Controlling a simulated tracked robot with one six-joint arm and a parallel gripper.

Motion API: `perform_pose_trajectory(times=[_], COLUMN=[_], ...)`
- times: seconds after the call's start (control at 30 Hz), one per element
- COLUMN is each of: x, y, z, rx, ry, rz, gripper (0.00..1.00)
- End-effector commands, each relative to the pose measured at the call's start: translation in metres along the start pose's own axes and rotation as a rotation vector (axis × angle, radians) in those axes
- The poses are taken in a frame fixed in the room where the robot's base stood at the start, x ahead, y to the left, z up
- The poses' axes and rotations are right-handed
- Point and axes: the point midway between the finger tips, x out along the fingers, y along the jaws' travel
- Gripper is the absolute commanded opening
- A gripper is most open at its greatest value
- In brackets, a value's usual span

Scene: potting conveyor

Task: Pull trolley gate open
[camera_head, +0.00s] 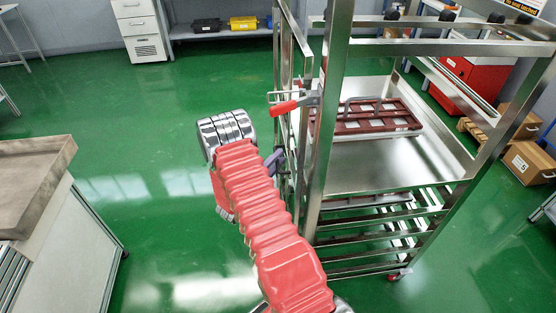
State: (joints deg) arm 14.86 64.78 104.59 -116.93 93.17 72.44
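The steel trolley (334,108) stands upright at centre right. Its gate (282,38) is a narrow metal frame along the trolley's left side, seen nearly edge-on. I cannot tell how far it stands from the trolley frame. A latch with a red handle (284,108) sits at the gate side, by the near left post. My red-sleeved arm reaches up from the bottom to the left of the gate. My gripper (276,162) is partly visible as a grey-purple piece beside the gate's lower part. Its fingertips are mostly hidden, so contact and opening are unclear.
The trolley's upper shelf (375,170) holds a tray with dark red bars (365,117); lower shelves are slatted. A grey-topped bench (30,180) stands at left. Cardboard boxes (528,163) and a red cabinet (470,80) are at right. Green floor left of the trolley is clear.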

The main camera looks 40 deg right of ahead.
Motion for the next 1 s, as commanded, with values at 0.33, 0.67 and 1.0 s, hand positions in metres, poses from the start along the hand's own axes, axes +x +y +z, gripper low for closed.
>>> perform_pose_trajectory(times=[0.33,0.67,1.0], x=[-0.0004,-0.0006,-0.0011], y=[-0.0004,-0.0015,-0.0024], z=[0.0001,0.0003,-0.0002], rx=[0.000,-0.002,-0.003], ry=[0.000,0.001,-0.010], rz=[-0.001,-0.003,-0.006], gripper=[0.01,0.00,0.00])
